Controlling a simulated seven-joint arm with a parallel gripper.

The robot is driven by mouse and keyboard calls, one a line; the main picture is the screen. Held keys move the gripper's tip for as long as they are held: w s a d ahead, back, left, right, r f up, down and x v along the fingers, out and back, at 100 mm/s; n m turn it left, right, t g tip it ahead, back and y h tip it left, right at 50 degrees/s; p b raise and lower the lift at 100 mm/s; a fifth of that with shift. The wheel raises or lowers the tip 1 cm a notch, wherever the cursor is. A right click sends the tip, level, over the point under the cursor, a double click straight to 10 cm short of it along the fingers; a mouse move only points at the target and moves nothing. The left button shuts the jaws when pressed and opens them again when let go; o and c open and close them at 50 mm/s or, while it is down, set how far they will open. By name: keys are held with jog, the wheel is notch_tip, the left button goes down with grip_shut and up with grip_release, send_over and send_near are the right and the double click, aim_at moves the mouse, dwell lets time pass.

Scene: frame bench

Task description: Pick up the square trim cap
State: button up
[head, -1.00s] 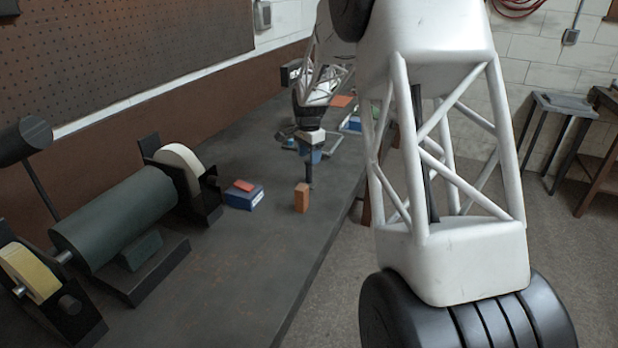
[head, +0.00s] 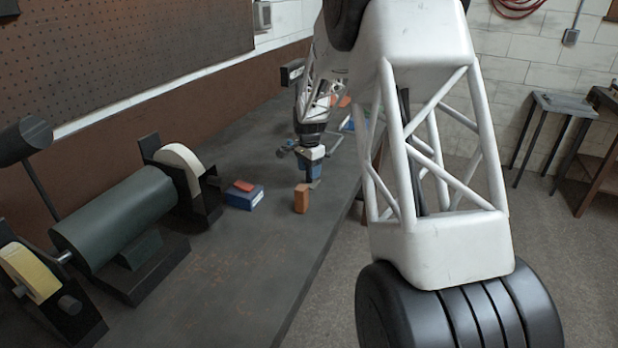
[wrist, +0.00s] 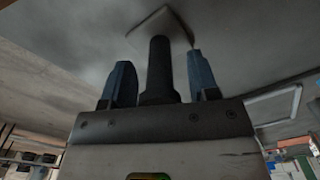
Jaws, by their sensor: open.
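The square trim cap (wrist: 166,26) is a flat grey square lying on the bench, ahead of my gripper in the wrist view. In the head view only a small pale patch of it (head: 314,184) shows below the fingers. My gripper (wrist: 159,75) is open, with a blue finger on each side. A dark round rod (wrist: 159,65) stands between the fingers and points at the cap. I cannot tell whether its tip touches the cap. In the head view my gripper (head: 311,170) points down, low over the bench.
An orange-brown block (head: 301,198) stands just in front of my gripper. To its left lie a blue box (head: 244,199) and a red piece (head: 243,186) on it. A large grinder (head: 120,218) fills the bench's left. The front of the bench (head: 235,270) is clear.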

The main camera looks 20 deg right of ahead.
jog(key=shift+f, duration=0.35)
dwell(0.3)
jog(key=c, duration=0.9)
jog(key=shift+r, duration=0.1)
jog(key=shift+r, duration=4.95)
jog(key=s+a+r+n, duration=0.1)
jog(key=a+r, duration=0.6)
jog(key=a, duration=0.6)
jog(key=s+a+r+n, duration=0.2)
jog(key=a+r, duration=0.6)
jog(key=a, duration=0.5)
jog(key=s+a+r+n, duration=0.1)
jog(key=a+r+n, duration=0.1)
jog(key=a+r, duration=0.5)
jog(key=shift+s+a+r, duration=0.1)
jog(key=shift+a+r, duration=0.05)
jog(key=shift+a, duration=0.85)
jog(key=shift+s+a+r, duration=0.1)
jog(key=shift+s+a, duration=0.05)
jog(key=shift+a, duration=0.9)
jog(key=shift+s+a+r, duration=0.1)
jog(key=shift+a+r, duration=0.05)
jog(key=shift+a, duration=0.85)
